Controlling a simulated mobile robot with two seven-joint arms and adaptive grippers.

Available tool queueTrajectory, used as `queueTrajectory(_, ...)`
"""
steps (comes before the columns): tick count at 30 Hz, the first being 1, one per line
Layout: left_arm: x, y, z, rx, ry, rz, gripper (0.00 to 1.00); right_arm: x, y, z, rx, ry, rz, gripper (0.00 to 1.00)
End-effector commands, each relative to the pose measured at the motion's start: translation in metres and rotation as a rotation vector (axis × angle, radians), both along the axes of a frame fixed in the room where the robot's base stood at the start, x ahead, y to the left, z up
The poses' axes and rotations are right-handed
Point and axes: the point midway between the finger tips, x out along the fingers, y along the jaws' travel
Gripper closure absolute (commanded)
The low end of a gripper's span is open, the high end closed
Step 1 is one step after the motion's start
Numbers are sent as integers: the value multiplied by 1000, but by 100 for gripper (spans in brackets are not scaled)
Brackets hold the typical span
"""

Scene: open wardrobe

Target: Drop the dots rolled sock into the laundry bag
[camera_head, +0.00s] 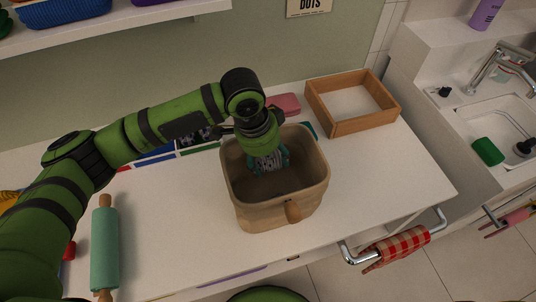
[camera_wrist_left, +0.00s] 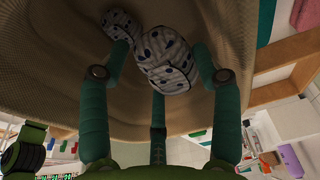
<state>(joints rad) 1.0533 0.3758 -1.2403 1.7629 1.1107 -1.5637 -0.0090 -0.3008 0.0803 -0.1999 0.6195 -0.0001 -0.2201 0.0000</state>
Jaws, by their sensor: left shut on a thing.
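The laundry bag (camera_head: 260,214) is a beige, open-topped bin standing on the white counter, with a wooden handle on its front. My left gripper (camera_head: 270,161) reaches down inside its opening, near the back wall. In the left wrist view, the teal fingers are shut on the dots rolled sock (camera_wrist_left: 168,60), which is white with dark dots. A smaller dotted part shows by the left fingertip; I cannot tell how it joins the rest. The bag's woven wall (camera_wrist_left: 40,75) surrounds the sock there. In the head view the sock is mostly hidden by the fingers. My right gripper is not in view.
An empty wooden tray (camera_head: 365,125) stands right of the bag, and a pink item (camera_head: 287,103) lies behind it. A teal rolling pin (camera_head: 104,248) lies at left. A red checked towel (camera_head: 400,246) hangs on a front rail.

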Motion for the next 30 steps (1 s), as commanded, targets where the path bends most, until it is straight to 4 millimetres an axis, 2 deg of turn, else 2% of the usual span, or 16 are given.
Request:
queueTrajectory(24, 0, 0, -9, 0, 1, -1, 54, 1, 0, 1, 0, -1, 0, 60)
queueTrajectory(25, 0, 0, -9, 0, 1, -1, 28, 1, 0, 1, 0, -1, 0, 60)
queueTrajectory(26, 0, 0, -9, 0, 1, 0, 16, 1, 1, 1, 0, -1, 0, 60)
queueTrajectory(27, 0, 0, -9, 0, 1, 0, 9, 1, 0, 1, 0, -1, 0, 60)
queueTrajectory(30, 0, 0, -9, 0, 0, 0, 9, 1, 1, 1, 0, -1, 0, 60)
